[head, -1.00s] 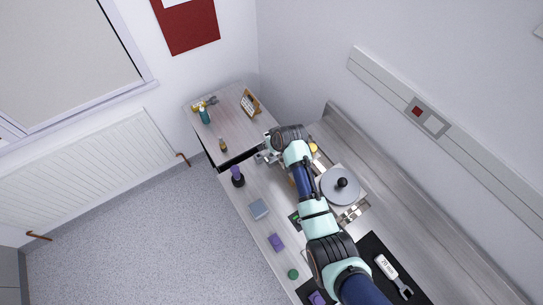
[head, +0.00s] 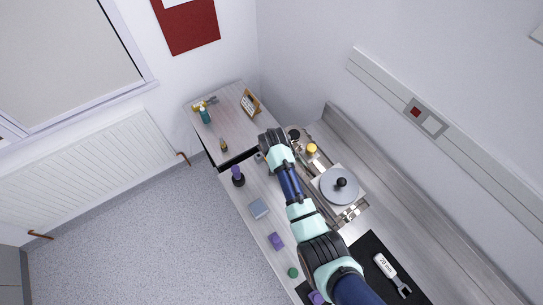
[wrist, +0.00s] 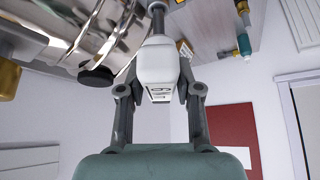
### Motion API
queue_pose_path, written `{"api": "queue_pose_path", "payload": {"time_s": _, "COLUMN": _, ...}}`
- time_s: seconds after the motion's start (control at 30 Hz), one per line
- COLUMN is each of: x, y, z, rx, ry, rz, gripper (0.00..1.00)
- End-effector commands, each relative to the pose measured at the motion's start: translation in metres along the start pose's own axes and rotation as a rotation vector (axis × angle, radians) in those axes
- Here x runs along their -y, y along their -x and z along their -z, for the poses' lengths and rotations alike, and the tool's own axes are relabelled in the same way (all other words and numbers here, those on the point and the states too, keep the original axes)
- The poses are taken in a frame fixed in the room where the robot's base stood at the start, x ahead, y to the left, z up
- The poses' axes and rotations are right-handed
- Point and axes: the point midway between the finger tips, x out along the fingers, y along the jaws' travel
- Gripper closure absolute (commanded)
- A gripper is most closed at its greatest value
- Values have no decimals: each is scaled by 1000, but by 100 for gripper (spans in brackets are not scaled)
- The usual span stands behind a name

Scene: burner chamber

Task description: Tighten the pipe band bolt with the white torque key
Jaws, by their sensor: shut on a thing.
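The white torque key (wrist: 157,62) is held in my gripper (wrist: 160,76), whose two grey fingers close on either side of its white body. A printed label shows on the body. Its grey shaft (wrist: 157,14) runs to the top edge of the wrist view, where its tip is cut off. Shiny metal bands and pipework (wrist: 105,25) are just left of the shaft. I cannot make out the pipe band bolt or tell whether the key touches it. In the head view my arm hides most of the gripper and the key.
The burner with a round grey lid (head: 339,186) stands right of my arm. A white 20 mm wrench (head: 384,265) lies on a black mat (head: 365,248).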

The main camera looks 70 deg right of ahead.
Motion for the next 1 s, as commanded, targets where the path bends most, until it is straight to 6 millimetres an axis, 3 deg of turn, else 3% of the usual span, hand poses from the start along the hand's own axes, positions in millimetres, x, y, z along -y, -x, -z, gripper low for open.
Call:
{"api": "queue_pose_path", "payload": {"time_s": 0.4, "x": 0, "y": -1, "z": -1, "rx": 0, "ry": -160, "rz": -104, "gripper": 100}}
{"api": "queue_pose_path", "payload": {"time_s": 1.0, "x": 0, "y": -2, "z": -1, "rx": -1, "ry": -269, "rz": -173, "gripper": 100}}
